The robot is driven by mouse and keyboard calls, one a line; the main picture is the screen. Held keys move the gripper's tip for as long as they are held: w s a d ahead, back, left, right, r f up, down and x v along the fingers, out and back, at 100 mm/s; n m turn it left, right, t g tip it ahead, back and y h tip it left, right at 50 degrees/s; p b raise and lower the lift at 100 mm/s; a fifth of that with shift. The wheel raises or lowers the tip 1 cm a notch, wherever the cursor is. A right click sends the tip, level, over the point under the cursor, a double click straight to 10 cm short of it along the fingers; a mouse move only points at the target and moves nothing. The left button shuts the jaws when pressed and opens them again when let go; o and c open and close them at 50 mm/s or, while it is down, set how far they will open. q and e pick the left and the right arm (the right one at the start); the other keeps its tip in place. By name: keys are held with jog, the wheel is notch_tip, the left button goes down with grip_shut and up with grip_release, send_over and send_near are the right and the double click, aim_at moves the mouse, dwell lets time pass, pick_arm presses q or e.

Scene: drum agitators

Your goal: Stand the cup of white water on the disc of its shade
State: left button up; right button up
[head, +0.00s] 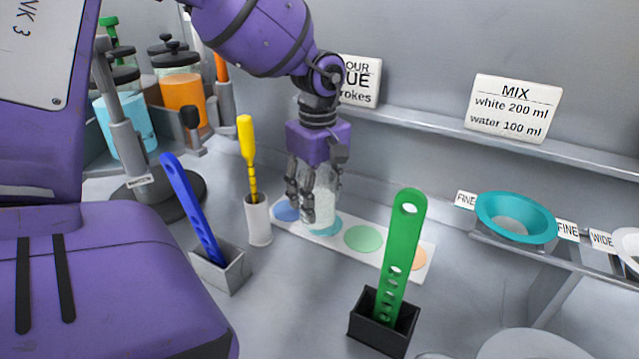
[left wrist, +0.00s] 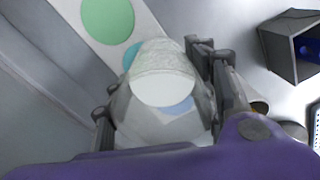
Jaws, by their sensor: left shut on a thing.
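My left gripper (head: 315,197), pointing down, is shut on a clear cup (head: 321,205) with whitish contents. The cup is upright or nearly so, over the white strip of coloured discs (head: 388,257). In the head view its base overlaps the teal disc (head: 327,229); I cannot tell whether it touches the strip. The blue disc (head: 286,211) lies left of it, the green disc (head: 363,240) and orange disc (head: 413,259) right. In the left wrist view the cup (left wrist: 162,88) sits between the fingers, partly covering the teal disc (left wrist: 130,56). My right gripper is not in view.
A yellow tool in a white holder (head: 258,221) stands just left of the strip. A blue tool in a grey box (head: 219,268) and a green paddle in a black box (head: 384,320) stand in front. A teal funnel (head: 515,211) is on a shelf at right.

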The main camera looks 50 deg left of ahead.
aim_at(318, 209)
pick_arm(q)
jog(key=shift+w+a+f, duration=0.1)
jog(key=shift+f, duration=0.8)
jog(key=shift+w+a+f, duration=0.1)
jog(key=shift+f, duration=0.8)
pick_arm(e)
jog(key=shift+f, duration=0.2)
pick_arm(q)
jog(key=shift+d+f+b, duration=0.1)
jog(key=shift+b, duration=0.25)
jog(key=o, duration=1.4)
jog(key=shift+c, duration=0.2)
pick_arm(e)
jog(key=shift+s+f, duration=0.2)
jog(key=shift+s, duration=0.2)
